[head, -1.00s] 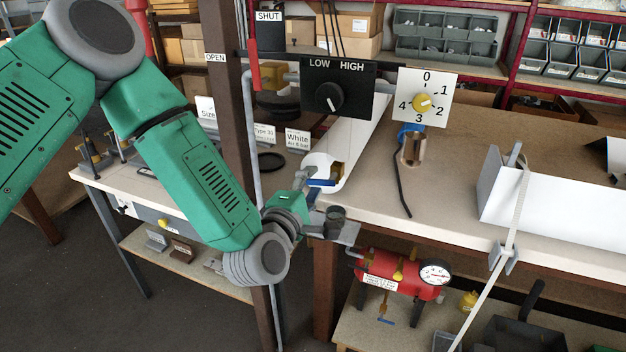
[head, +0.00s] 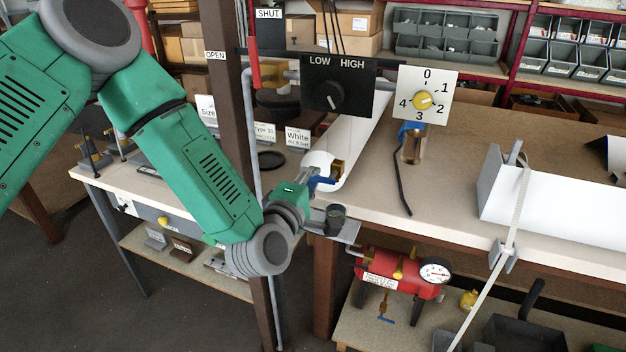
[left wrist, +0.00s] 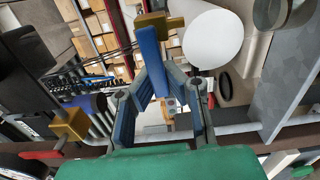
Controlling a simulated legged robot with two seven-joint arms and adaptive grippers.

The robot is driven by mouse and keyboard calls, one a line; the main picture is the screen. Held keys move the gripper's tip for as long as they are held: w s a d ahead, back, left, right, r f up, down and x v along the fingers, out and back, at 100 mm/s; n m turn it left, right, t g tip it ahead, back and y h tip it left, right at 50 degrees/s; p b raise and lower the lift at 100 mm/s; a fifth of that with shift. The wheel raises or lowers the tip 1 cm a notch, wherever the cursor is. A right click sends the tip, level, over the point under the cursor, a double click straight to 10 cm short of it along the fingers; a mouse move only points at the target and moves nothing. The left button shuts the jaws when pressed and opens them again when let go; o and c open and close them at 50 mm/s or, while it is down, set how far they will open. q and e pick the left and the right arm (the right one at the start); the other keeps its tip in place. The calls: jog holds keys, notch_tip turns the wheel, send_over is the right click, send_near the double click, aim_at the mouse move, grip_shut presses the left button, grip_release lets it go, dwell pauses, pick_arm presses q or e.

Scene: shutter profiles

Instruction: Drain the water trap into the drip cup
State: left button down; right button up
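A brass drain valve (head: 338,169) with a blue lever (head: 322,181) sits at the round end of a white cylinder (head: 322,162), which I take as the water trap. A dark grey drip cup (head: 336,214) stands upright on a small grey plate below the valve. My left gripper (head: 312,181) is at the lever. In the left wrist view, its fingers (left wrist: 161,75) close in on both sides of the blue lever (left wrist: 148,48), under the brass valve (left wrist: 158,20). Any water in the cup is not visible. My right gripper does not show.
A brown post (head: 233,130) and a grey pipe (head: 251,130) stand close beside my left forearm. A black LOW/HIGH panel (head: 350,98) and a white dial (head: 440,82) are above. A red tank (head: 385,272) is below the bench. The bench (head: 460,160) is mostly clear.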

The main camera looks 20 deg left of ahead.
pick_arm(q)
jog(key=shift+s+f, duration=0.1)
jog(key=shift+f, duration=0.1)
jog(key=c, duration=1.6)
grip_release()
jog(key=shift+r, duration=0.1)
jog(key=shift+o, duration=0.2)
jog(key=s, duration=1.2)
jog(key=shift+a, duration=0.2)
